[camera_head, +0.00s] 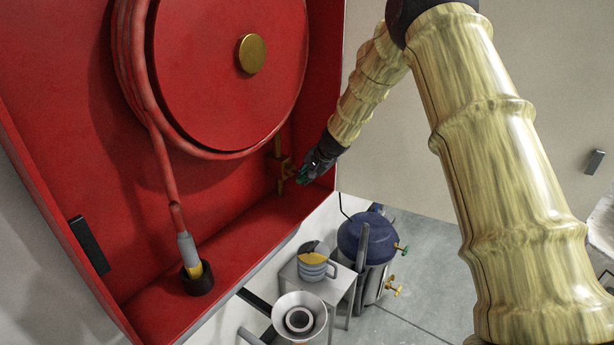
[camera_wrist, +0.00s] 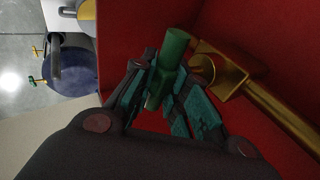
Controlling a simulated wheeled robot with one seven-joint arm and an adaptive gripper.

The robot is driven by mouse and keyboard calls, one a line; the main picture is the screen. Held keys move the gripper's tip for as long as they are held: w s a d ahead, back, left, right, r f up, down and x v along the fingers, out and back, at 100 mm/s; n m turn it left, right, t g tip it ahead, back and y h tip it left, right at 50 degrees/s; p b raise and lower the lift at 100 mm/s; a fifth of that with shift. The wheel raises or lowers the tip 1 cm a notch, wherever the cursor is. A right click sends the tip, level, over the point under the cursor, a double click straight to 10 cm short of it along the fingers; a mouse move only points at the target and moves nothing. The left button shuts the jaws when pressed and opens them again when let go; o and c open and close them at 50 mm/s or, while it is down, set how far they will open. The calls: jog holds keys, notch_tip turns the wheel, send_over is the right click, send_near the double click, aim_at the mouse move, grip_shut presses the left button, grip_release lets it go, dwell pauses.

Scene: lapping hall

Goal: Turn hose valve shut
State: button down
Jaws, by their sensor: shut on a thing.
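The hose valve is a brass body (camera_head: 279,166) on a brass pipe at the lower right inside the red hose cabinet. In the wrist view the brass valve body (camera_wrist: 221,66) and its pipe run to the lower right. The valve's green handle (camera_wrist: 174,52) stands between my fingers. My gripper (camera_head: 304,172) reaches into the cabinet from the right. In the wrist view my gripper (camera_wrist: 165,95) is shut on the green handle, with a teal-padded finger on each side. The handle's lower part is partly hidden by the fingers.
A red hose reel (camera_head: 228,70) fills the cabinet's upper part, and its hose nozzle (camera_head: 190,256) sits in a black holder. The cabinet's right wall (camera_head: 338,80) is close to my gripper. Below stand a small table (camera_head: 335,290) with a striped mug and a blue-lidded tank (camera_head: 365,240).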

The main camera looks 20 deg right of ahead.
jog(key=shift+f, duration=0.1)
jog(key=c, duration=1.4)
grip_release()
jog(key=shift+v, duration=0.75)
jog(key=v, duration=1)
jog(key=shift+s+r, duration=0.15)
jog(key=shift+r, duration=0.1)
